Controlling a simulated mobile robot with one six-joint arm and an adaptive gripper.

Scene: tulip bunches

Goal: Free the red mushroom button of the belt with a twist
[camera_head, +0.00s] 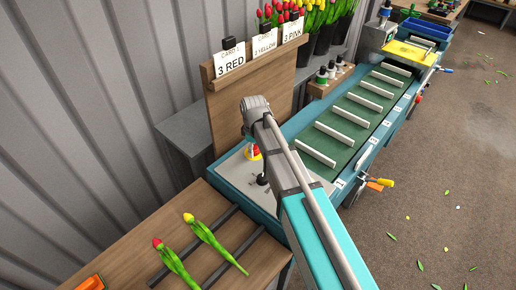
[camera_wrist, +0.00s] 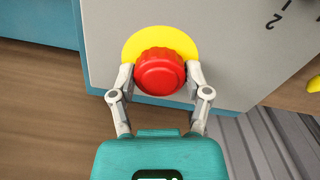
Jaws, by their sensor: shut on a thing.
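The red mushroom button (camera_wrist: 160,72) sits on a yellow round plate (camera_wrist: 134,46) on the light grey control panel (camera_wrist: 110,24) in the wrist view. My gripper (camera_wrist: 160,80) is shut on the button, with one finger on each side of its red cap. In the head view the button (camera_head: 257,150) shows small and partly hidden beside my arm, at the near end of the belt (camera_head: 345,131). The fingertips are mostly hidden in the head view.
A wooden bench (camera_head: 140,232) with a red and a yellow tulip (camera_head: 207,240) lies at the near left. A wooden board (camera_head: 265,90) with order cards stands behind the panel. A lever with an orange handle (camera_head: 380,183) juts from the belt's right side. The floor to the right is open.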

